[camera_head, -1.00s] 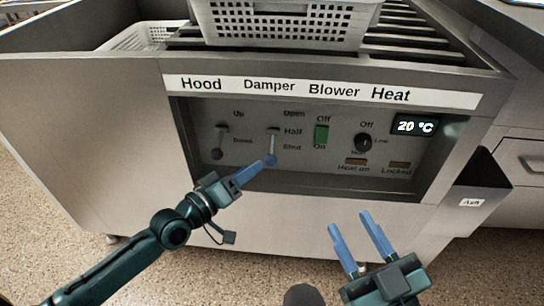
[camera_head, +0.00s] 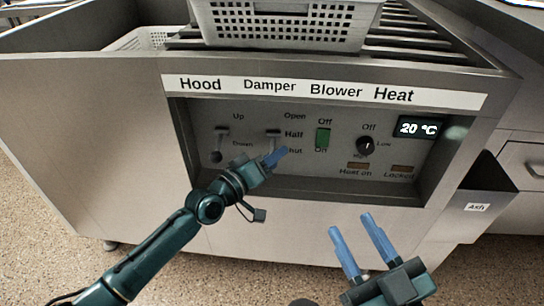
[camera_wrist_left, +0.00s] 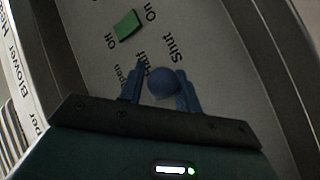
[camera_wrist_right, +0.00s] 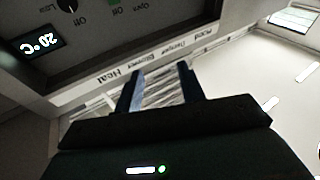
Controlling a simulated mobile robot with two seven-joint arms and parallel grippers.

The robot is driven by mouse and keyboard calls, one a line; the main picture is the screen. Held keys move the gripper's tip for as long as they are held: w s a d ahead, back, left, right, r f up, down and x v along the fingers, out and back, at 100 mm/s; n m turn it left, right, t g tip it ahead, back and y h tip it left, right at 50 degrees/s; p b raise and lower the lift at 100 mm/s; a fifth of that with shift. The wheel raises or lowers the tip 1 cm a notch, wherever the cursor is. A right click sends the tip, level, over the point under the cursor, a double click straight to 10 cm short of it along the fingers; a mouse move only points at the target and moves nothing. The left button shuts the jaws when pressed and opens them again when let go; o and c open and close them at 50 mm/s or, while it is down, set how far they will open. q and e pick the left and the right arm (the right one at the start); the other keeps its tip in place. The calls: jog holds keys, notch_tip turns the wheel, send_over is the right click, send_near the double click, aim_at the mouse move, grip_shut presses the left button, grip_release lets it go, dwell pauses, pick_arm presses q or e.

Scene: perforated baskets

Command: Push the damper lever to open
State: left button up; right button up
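The damper lever (camera_head: 273,138) is on the recessed control panel under the "Damper" label, beside the words Open, Half and Shut. Its lower end is hidden by my left gripper (camera_head: 280,154) in the head view. In the left wrist view, the lever's round knob (camera_wrist_left: 163,83) shows between the two blue fingers of my left gripper (camera_wrist_left: 160,85). The fingers are apart, and the right one looks very close to the knob; contact is unclear. My right gripper (camera_head: 358,237) is open and empty in front of the machine's lower front, well away from the panel.
The hood lever (camera_head: 219,142) is left of the damper lever. The green blower switch (camera_head: 322,137) and the heat knob (camera_head: 364,146) are to the right. The panel is recessed behind a metal frame. A perforated basket (camera_head: 285,27) stands on top.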

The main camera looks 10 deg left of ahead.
pick_arm(q)
grip_shut()
